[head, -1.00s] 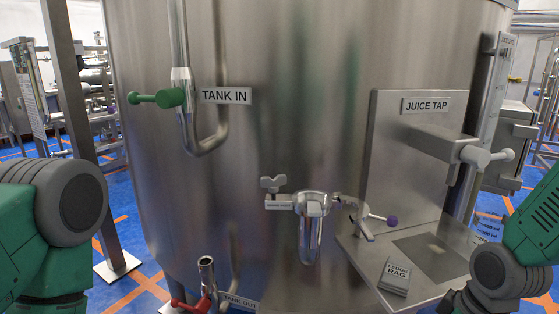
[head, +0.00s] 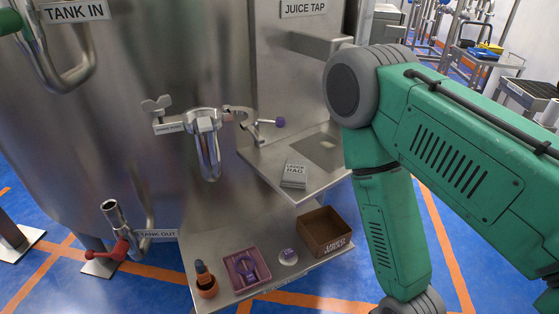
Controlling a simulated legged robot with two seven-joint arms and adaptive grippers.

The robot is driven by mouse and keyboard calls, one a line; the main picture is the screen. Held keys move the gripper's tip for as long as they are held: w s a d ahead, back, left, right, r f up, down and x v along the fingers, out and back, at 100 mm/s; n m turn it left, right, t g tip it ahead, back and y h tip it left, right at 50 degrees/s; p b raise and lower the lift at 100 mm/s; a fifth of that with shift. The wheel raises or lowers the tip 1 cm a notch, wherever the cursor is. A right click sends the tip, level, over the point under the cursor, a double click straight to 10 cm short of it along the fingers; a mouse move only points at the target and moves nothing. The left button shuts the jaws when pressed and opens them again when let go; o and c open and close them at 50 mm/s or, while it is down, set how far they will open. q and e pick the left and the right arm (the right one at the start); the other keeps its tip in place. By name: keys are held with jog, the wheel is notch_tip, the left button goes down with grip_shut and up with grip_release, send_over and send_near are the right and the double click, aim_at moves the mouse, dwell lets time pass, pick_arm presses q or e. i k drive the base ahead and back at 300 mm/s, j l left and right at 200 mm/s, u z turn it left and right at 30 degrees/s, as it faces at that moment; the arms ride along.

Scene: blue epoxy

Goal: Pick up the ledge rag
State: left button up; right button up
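The ledge rag (head: 294,174) is a small grey folded pad with a printed label. It lies on the metal ledge (head: 270,178) under the juice tap, near the ledge's left front part. My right arm reaches in from the right and bends downward to the right of the ledge. Its gripper is below the picture's lower edge and does not show. My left arm and gripper are out of view. Nothing touches the rag.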

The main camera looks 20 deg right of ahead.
aim_at(295, 172)
jog(key=k+l+z, duration=0.2)
jog(key=z, duration=0.15)
jog(key=k+l+z, duration=0.2)
jog(key=z, duration=0.15)
